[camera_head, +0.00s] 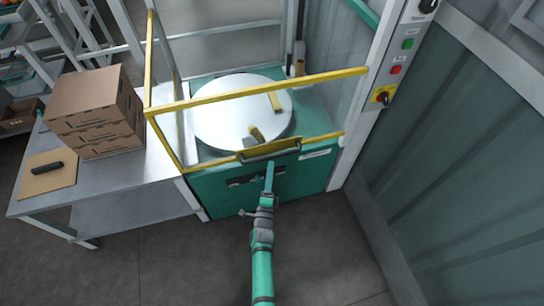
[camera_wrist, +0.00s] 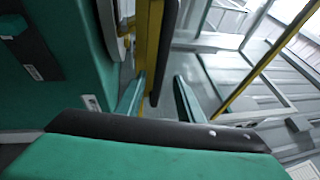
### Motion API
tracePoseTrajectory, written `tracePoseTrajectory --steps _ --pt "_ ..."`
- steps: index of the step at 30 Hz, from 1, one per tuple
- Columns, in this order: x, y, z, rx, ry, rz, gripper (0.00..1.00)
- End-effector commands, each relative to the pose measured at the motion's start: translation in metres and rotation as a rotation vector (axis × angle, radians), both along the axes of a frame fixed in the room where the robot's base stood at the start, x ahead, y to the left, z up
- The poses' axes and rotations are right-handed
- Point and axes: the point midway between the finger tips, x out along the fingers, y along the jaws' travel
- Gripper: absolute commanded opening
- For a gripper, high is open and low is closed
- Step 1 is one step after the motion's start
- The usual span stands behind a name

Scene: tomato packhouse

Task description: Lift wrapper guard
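The wrapper guard (camera_head: 258,91) is a yellow frame around a clear pane across the front of the green wrapper (camera_head: 222,189). Its lower bar sits low, near the top edge of the green base. A dark handle (camera_head: 270,150) is fixed at the middle of that bar. My gripper (camera_head: 269,176) is just below and in front of the handle. In the wrist view my gripper (camera_wrist: 160,98) has its two green fingers apart. The dark handle (camera_wrist: 167,45) and a yellow bar show in line with the gap, with no clear contact.
A white turntable (camera_head: 225,120) lies behind the guard. Left is a metal table (camera_head: 125,168) with stacked cardboard boxes (camera_head: 93,100) and a dark tool on a brown board (camera_head: 42,182). A control post with buttons (camera_head: 395,69) and a ribbed wall stand right. The front floor is clear.

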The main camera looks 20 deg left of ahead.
Motion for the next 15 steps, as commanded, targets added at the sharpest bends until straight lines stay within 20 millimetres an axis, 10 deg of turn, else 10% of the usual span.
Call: tracePoseTrajectory --steps 15 --pt "0.061 0.012 0.011 -0.003 0.0 0.0 0.34"
